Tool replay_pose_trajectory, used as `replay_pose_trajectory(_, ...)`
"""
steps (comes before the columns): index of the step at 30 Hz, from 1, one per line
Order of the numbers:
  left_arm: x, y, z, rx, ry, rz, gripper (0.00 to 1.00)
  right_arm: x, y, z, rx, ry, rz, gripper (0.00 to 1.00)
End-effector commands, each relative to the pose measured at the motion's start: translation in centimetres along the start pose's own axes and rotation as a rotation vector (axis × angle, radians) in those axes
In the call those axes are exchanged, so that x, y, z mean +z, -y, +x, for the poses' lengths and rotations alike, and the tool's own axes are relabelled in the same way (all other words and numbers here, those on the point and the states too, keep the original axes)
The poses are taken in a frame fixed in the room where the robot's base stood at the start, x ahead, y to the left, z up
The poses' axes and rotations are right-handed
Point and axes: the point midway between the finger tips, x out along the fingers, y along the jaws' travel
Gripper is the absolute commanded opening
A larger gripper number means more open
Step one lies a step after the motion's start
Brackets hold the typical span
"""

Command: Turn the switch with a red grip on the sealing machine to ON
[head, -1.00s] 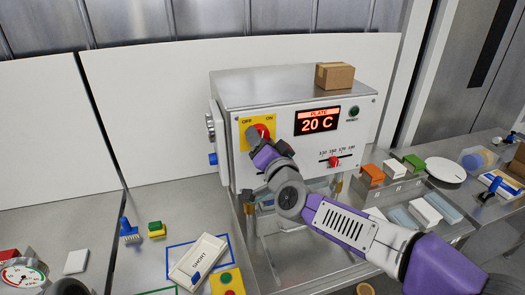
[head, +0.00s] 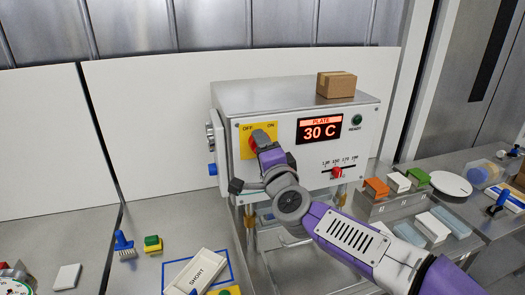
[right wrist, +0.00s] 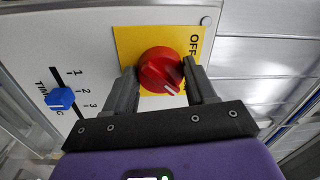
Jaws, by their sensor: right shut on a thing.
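The sealing machine (head: 222,135) is a steel box with a white front. Its switch with the red grip (head: 253,143) sits on a yellow plate (head: 244,152) marked OFF at upper left and ON at upper right. My right gripper (head: 262,142) is at the switch, shut on the red grip; the right wrist view shows its fingers (right wrist: 158,84) on either side of the red grip (right wrist: 160,68). The white mark on the grip points to lower right there, away from OFF. The ON word is hidden in that view. My left gripper is not in view.
The display (head: 319,129) reads PLATE 30 C. A red slider (head: 337,172) and a green READY lamp (head: 357,120) are on the front. A cardboard box (head: 336,84) stands on top. A blue timing knob (right wrist: 61,98) is on the side. A SHORT board (head: 197,272) lies on the table.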

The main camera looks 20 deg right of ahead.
Motion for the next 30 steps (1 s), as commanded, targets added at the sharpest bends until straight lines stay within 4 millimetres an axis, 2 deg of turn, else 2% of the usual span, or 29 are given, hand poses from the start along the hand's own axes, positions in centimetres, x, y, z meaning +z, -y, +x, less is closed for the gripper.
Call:
replay_pose_trajectory(13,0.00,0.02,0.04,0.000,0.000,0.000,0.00,0.02,0.09,0.00,-0.001,-0.001,0.014,0.25)
replay_pose_trajectory(14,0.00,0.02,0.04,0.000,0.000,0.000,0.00,0.02,0.09,0.00,-0.001,-0.001,0.014,0.57)
replay_pose_trajectory(18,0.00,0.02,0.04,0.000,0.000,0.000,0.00,0.02,0.08,0.00,-0.001,-0.001,0.013,0.79)
replay_pose_trajectory(19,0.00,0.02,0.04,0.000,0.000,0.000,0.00,0.02,0.07,0.00,-0.001,-0.001,0.013,0.81)
replay_pose_trajectory(26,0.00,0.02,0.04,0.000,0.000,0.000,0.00,0.01,0.04,-0.01,-0.001,-0.001,0.011,0.81)
replay_pose_trajectory(30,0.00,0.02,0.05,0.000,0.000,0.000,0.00,-0.01,0.09,-0.76,-0.001,-0.001,0.011,0.81)
